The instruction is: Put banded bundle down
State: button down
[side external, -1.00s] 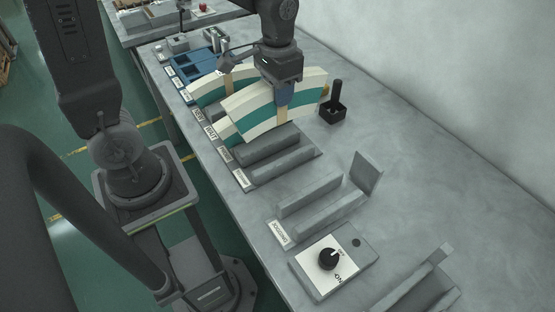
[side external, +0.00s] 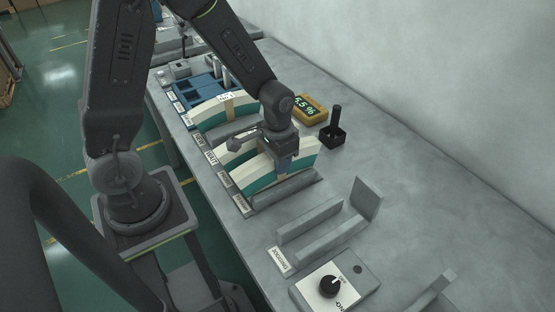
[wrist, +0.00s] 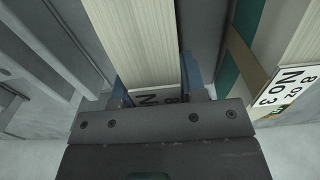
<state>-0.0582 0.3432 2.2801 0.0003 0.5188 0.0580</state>
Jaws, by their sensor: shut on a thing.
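My gripper (side external: 285,163) is shut on a curved cream and teal bundle (side external: 256,174). The bundle is low in the grey two-railed holder (side external: 285,189), with the near rail in front of its lower edge. I cannot tell whether it touches the holder floor. In the wrist view the gripper's blue fingers (wrist: 157,92) straddle the cream top of the held bundle (wrist: 135,40), and a partly hidden label lies between them. A band on it is not clearly visible.
A similar bundle with a brown band and white tag (side external: 213,114) stands farther back. Another bundle (side external: 226,153) is mostly hidden behind mine. An empty railed holder (side external: 318,232) and knob box (side external: 335,286) are nearer.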

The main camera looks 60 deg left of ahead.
jog(key=shift+f, duration=0.25)
jog(key=c, duration=0.7)
grip_release()
notch_tip(320, 180, up, 12)
jog(key=shift+r, duration=0.15)
jog(key=s+r+t, duration=0.2)
jog(key=s+r, duration=0.1)
jog(key=s, duration=0.1)
jog(key=s+d+r+t, duration=0.1)
jog(key=s+r, duration=0.2)
jog(key=s+d+r+t, duration=0.1)
jog(key=s+r+t, duration=0.1)
jog(key=s+r, duration=0.1)
jog(key=shift+s+r+t, duration=0.3)
jog(key=shift+s+r, duration=0.1)
jog(key=shift+s, duration=0.45)
